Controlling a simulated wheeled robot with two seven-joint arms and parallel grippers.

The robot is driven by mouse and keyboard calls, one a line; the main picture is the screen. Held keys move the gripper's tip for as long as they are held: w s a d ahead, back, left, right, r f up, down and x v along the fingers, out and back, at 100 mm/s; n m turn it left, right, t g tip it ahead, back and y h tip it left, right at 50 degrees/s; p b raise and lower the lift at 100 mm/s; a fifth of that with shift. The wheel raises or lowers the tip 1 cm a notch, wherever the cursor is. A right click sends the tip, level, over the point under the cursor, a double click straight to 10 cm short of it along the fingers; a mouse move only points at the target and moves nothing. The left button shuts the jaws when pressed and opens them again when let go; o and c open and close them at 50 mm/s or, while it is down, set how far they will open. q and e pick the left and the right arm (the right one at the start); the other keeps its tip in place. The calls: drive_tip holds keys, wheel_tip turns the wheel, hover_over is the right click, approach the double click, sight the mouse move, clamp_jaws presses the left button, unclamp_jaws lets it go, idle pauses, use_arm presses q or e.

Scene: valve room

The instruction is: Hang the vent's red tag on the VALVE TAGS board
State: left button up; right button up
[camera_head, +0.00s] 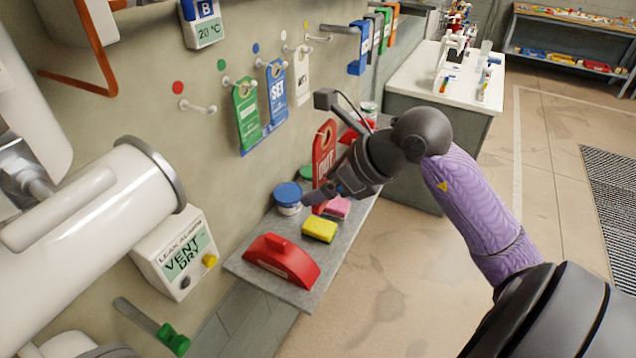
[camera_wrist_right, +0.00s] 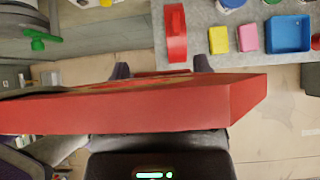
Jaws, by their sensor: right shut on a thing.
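The red tag (camera_head: 324,150) stands upright above the shelf, with a hole near its top and white lettering partly hidden by my gripper. My right gripper (camera_head: 322,193) is shut on its lower part. In the right wrist view the tag (camera_wrist_right: 150,108) is a broad red slab across the picture, with my fingertips (camera_wrist_right: 161,69) just past it. On the wall, a green tag (camera_head: 246,118), a blue tag (camera_head: 276,95) and a white tag (camera_head: 302,76) hang from pegs under coloured dots. The peg (camera_head: 198,108) beside the red dot (camera_head: 178,87) is bare. No board title is readable. My left gripper is not in view.
The grey shelf (camera_head: 305,298) under my gripper holds a red handled block (camera_head: 282,262), a yellow sponge (camera_head: 320,229), a pink sponge (camera_head: 339,207) and a blue-lidded jar (camera_head: 288,197). A "VENT DRY" alarm box (camera_head: 172,265) and large white pipe (camera_head: 95,225) stand left.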

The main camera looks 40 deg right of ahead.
drive_tip(key=shift+w+a+r, duration=0.1)
drive_tip(key=shift+w+r, duration=0.05)
drive_tip(key=shift+w, duration=0.2)
drive_tip(key=w+a+p, duration=0.2)
drive_tip(key=w+a, duration=0.1)
drive_tip(key=w, duration=0.3)
drive_tip(key=shift+w+a, duration=0.15)
drive_tip(key=shift+w, duration=0.05)
idle(0.4)
